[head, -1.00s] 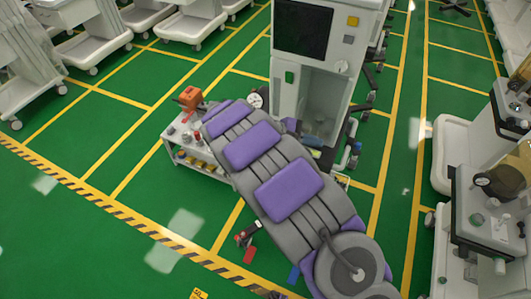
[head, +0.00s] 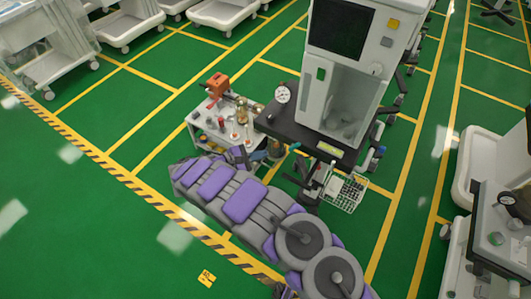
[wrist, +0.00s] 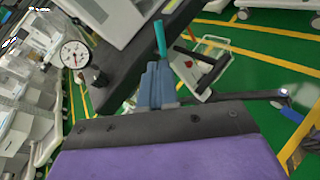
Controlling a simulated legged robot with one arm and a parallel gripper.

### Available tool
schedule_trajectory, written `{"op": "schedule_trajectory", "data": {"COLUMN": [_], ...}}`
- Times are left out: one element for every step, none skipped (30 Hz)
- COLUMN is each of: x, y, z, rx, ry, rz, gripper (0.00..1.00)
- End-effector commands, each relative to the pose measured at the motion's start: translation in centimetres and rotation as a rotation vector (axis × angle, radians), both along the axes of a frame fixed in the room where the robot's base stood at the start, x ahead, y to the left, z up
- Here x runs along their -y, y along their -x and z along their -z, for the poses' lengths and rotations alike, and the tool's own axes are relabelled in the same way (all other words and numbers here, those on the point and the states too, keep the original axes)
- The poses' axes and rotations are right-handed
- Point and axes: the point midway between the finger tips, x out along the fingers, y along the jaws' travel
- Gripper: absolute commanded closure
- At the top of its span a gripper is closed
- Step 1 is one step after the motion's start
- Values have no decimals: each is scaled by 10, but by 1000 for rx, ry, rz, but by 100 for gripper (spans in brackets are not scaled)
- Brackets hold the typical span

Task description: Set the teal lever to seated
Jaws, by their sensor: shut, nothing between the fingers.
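The teal lever (wrist: 160,38) stands just past my fingertips in the wrist view, beside the dark edge of the cart's worktop. In the head view a small teal piece (head: 294,147) shows at the front edge of that worktop. My gripper (wrist: 157,68) is shut and empty, its blue-grey fingers pointing toward the lever. I cannot tell if they touch it. In the head view my gripper (head: 262,155) is small, beyond my purple-padded arm and left of the teal piece. The lever's base is hidden or too small to make out.
The anaesthesia cart (head: 340,70) has a dark worktop (head: 285,118) with a round gauge (head: 282,94). A white side table (head: 205,125) with an orange device (head: 217,84) stands left. A wire basket (head: 345,192) hangs below. Green floor at lower left is open.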

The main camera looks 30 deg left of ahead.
Motion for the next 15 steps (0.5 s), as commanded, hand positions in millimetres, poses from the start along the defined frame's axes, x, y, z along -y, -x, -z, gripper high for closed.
{"op": "schedule_trajectory", "data": {"x": [6, 9, 14, 17, 21, 26, 30, 33, 38, 41, 44, 47, 49, 52, 55], "y": [-7, -12, -18, -23, -28, -34, -38, -43, -49, -54, -58, -64, -68, -71, -76], "z": [3, 4, 7, 8, 10, 13, 14, 15, 18, 19, 21, 23, 24, 25, 26], "rx": [2, 2, 0, -1, -1, -2, -1, -1, -1, 0, -2, -2, -2, -2, 0], "ry": [1, 1, 0, 0, 0, 1, 2, 2, 1, 1, 0, -1, -1, -2, -1], "rz": [3, 3, 2, 2, 3, 4, 3, 3, 5, 4, 4, 1, 1, 3, 2], "gripper": [100, 100, 100, 100, 100, 100, 100, 100, 100, 100, 100, 100, 100, 100, 100]}}
